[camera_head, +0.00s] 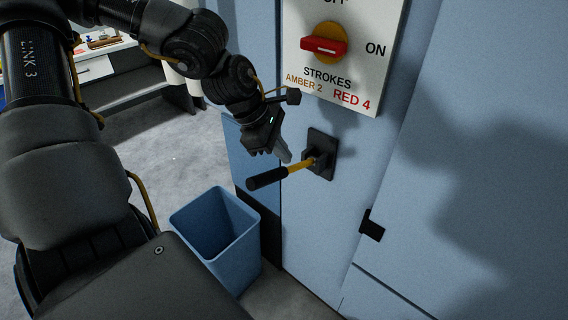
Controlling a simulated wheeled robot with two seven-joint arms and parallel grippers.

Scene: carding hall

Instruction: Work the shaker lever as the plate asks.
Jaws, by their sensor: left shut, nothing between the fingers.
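The shaker lever (268,179) sticks out from a black mount (321,154) on the blue machine panel. It has a black grip and a yellow shaft and points to the lower left, tilted slightly down. The white plate (360,85) above reads "ON", "STROKES", "AMBER 2" and "RED 4"; its top word is cut off. A red knob (324,45) on a yellow disc sits on the plate, its bar about level. My left gripper (286,156) is shut and empty just above the lever shaft; I cannot tell whether it touches. My right gripper is not in view.
An open blue bin (222,226) stands on the grey floor left of and below the lever. A small black catch (371,226) sticks out of the panel at lower right. A white bench (95,68) stands far back left.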

